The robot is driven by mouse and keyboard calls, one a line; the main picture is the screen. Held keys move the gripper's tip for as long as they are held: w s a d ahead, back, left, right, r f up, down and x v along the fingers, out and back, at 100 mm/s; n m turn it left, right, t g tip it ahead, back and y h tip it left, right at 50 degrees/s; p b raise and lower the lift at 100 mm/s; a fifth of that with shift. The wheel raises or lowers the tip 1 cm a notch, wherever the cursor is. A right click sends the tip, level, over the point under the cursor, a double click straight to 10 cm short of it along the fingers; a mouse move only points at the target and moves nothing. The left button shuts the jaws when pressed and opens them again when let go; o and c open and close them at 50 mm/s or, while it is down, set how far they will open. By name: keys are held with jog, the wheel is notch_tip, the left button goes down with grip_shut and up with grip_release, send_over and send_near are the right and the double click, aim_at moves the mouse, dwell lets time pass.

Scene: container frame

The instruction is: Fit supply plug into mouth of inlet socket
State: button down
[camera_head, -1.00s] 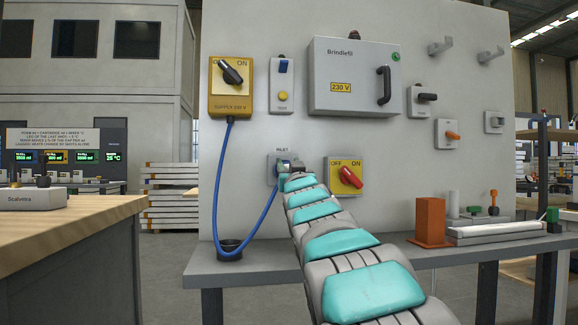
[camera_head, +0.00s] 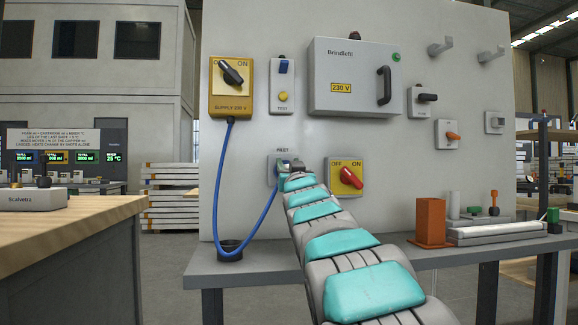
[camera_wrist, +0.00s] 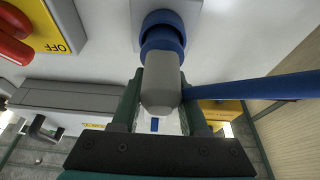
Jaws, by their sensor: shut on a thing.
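The supply plug (camera_wrist: 161,82) has a grey body and a blue collar. My gripper (camera_wrist: 162,95) is shut on its grey body, one finger on each side. The blue collar is lined up with the blue inlet socket (camera_wrist: 160,17) on the wall and meets its mouth in the wrist view; how deep it sits I cannot tell. In the head view, the inlet's grey plate (camera_head: 271,174) is partly hidden by my gripper (camera_head: 290,168). The blue cable (camera_head: 217,190) hangs in a loop from the yellow supply box (camera_head: 231,98).
A yellow OFF/ON switch with a red handle (camera_head: 350,177) is close to the right of the inlet. A black ring holder (camera_head: 230,250) and an orange block (camera_head: 431,222) stand on the grey bench (camera_head: 205,268). A grey 230 V cabinet (camera_head: 345,60) hangs above.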

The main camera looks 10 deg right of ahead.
jog(key=shift+w, duration=0.75)
dwell(0.8)
jog(key=shift+c, duration=1.7)
grip_release()
jog(key=v, duration=0.7)
jog(key=shift+s, duration=0.35)
jog(key=shift+f, duration=0.15)
jog(key=s, duration=0.6)
jog(key=shift+b, duration=0.3)
